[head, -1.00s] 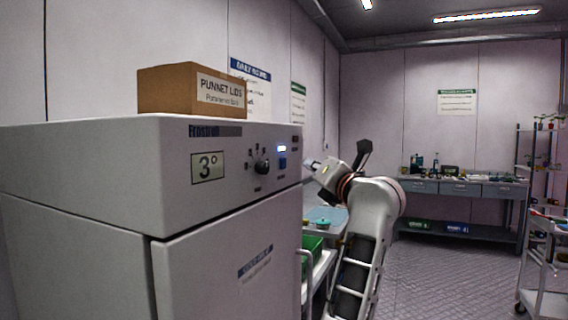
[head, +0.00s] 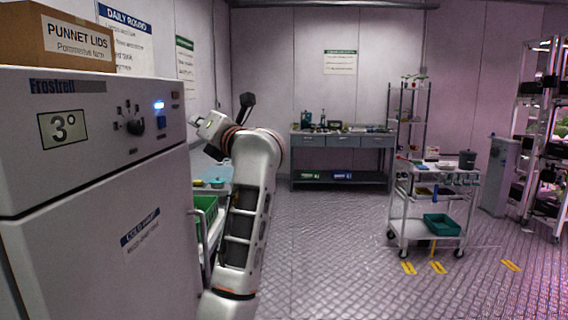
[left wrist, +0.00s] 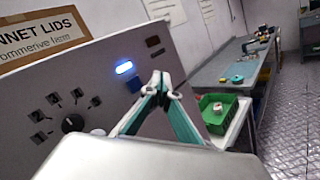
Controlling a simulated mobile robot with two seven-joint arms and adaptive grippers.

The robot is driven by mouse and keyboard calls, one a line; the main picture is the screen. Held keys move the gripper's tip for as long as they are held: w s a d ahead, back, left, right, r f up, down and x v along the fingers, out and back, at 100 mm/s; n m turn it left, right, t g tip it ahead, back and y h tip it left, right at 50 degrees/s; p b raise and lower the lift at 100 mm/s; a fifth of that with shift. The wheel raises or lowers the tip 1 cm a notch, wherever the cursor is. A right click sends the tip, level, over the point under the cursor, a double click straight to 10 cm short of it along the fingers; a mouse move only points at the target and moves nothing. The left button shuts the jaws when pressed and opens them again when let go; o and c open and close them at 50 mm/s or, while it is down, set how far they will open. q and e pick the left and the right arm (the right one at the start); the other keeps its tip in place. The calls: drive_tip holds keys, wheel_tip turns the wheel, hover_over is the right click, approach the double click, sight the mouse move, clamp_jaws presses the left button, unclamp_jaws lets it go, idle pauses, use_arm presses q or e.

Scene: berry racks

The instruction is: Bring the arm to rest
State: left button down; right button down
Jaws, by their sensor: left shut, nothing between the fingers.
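My left arm rises in the middle-left of the head view, bent at the top, with its gripper (head: 203,123) pointing left beside the cold cabinet's control panel. In the left wrist view the gripper (left wrist: 160,78) has its two fingers meeting at the tips, shut and empty. The fingertips show in front of the edge of the grey cabinet (head: 100,180), near its blue light; I cannot tell whether they touch it. My right gripper is in neither view.
A cardboard box (head: 62,38) sits on the cabinet. A green crate (left wrist: 217,112) stands on a cart behind my arm. A white trolley (head: 437,172) with a teal tray (head: 441,224) stands right. A grey workbench (head: 343,142) is at the back wall. The middle floor is clear.

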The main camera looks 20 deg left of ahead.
use_arm(q)
drive_tip(key=s+d+f+m+t+h, duration=0.35)
drive_tip(key=d+f+m+h, duration=0.25)
drive_tip(key=f+m, duration=0.7)
drive_tip(key=s+d+f+m+t+h, duration=0.2)
drive_tip(key=d+f+m+t+h, duration=0.3)
drive_tip(key=f+m, duration=0.8)
drive_tip(key=s+d+f+m+t+h, duration=0.3)
drive_tip(key=d+f+m+h, duration=0.55)
drive_tip(key=f, duration=0.75)
drive_tip(key=s+f+m+g, duration=0.5)
drive_tip(key=s+f, duration=0.8)
drive_tip(key=f, duration=0.2)
drive_tip(key=s+d+f+m+g, duration=0.1)
drive_tip(key=s+f+m+g, duration=0.4)
drive_tip(key=s+f, duration=0.8)
wheel_tip(320, 180, down, 3)
drive_tip(key=shift+g, duration=0.65)
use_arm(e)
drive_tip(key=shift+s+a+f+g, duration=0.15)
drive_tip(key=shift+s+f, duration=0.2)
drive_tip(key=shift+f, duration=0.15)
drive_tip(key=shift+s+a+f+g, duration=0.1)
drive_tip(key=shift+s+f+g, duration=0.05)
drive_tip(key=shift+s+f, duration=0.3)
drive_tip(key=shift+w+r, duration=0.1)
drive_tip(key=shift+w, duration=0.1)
